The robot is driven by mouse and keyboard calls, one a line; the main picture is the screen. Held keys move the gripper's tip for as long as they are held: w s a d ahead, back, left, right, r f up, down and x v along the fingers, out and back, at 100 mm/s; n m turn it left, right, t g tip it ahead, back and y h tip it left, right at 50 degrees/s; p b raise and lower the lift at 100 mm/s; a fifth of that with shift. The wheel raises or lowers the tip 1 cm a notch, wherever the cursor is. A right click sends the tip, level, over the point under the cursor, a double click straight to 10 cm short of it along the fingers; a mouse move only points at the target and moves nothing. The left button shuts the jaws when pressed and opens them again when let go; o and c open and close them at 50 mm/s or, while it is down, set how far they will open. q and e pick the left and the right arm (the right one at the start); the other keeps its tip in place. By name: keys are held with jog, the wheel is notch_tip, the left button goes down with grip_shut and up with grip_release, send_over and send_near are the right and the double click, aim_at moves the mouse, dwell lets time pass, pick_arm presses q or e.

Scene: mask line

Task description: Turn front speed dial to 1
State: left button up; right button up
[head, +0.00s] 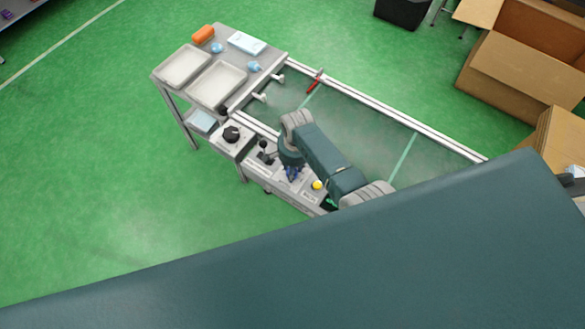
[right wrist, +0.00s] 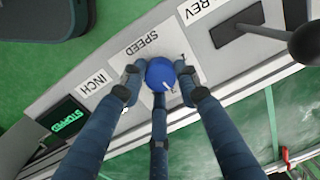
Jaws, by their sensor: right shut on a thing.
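The blue speed dial (right wrist: 161,74) sits on a white plate beside the "SPEED" label (right wrist: 139,45) in the right wrist view. A short white mark shows on its lower right part; small digits beside it are partly hidden and hard to read. My right gripper (right wrist: 160,78) has its dark blue fingers closed around the dial. In the head view my right gripper (head: 292,173) is down at the control panel (head: 259,168), and the arm hides the dial. My left gripper is not in view.
A black-knobbed lever (right wrist: 303,42) stands near the "REV" label (right wrist: 206,8). A display (right wrist: 67,118) reads "STOPPED". A yellow button (head: 317,185) is on the panel. A black knob (head: 231,134) and white trays (head: 217,84) are at the left. Cardboard boxes (head: 515,80) stand at the right.

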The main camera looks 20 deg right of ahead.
jog(key=n+p, duration=0.1)
jog(key=n, duration=0.3)
jog(key=shift+w+d+r, duration=0.1)
jog(key=shift+w, duration=0.05)
jog(key=n, duration=0.8)
jog(key=shift+w+p, duration=0.1)
jog(key=shift+p, duration=0.2)
jog(key=shift+n+g, duration=0.3)
jog(key=shift+n, duration=1.8)
jog(key=o, duration=1.1)
jog(key=shift+o, duration=0.3)
